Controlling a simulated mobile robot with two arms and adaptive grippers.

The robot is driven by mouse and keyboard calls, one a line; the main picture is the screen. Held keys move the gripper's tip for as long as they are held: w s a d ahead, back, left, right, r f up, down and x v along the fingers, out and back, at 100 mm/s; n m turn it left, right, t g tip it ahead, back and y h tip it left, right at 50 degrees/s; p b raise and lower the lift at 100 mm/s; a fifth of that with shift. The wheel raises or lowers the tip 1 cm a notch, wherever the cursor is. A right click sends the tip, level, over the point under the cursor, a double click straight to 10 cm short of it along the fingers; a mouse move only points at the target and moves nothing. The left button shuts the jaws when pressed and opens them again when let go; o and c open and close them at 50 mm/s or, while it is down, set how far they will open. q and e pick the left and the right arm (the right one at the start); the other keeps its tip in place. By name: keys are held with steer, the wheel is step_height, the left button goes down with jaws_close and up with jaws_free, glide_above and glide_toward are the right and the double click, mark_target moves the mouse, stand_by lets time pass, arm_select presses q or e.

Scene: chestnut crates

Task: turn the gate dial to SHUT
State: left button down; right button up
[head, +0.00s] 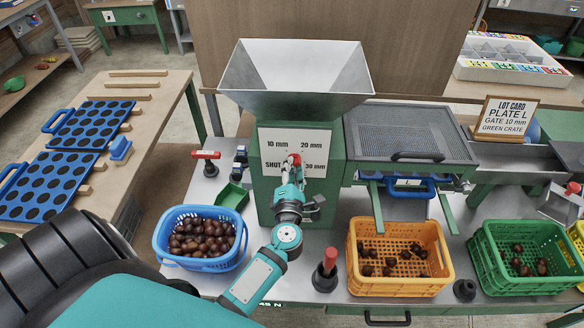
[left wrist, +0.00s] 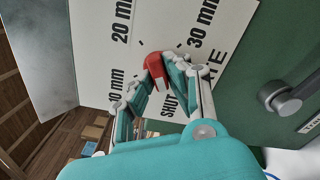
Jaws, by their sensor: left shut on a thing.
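The gate dial's red knob (head: 294,159) sits in the middle of a white plate (head: 268,140) on the green hopper housing. The plate reads 10 mm, 20 mm, SHUT and 30 mm around the dial. My left gripper (head: 292,174) reaches up from below and is shut on the red knob. In the left wrist view the red knob (left wrist: 154,66) shows between the fingertips (left wrist: 156,80), with the SHUT word partly behind a finger. The fingers cover much of the dial, so I cannot tell which mark it points at. My right gripper is not in view.
A grey hopper (head: 296,75) stands above the plate. A blue crate (head: 205,264) of chestnuts is at left. An orange crate (head: 400,286) and a green crate (head: 520,284) are at right. A red-handled post (head: 326,270) stands near my left arm. A grey lever (left wrist: 287,100) juts beside the plate.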

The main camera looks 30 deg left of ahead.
arm_select(q)
steer(key=shift+r, duration=0.15)
steer(key=c, duration=1.3)
jaws_free()
steer(key=v, duration=1.2)
steer(key=shift+w, duration=0.1)
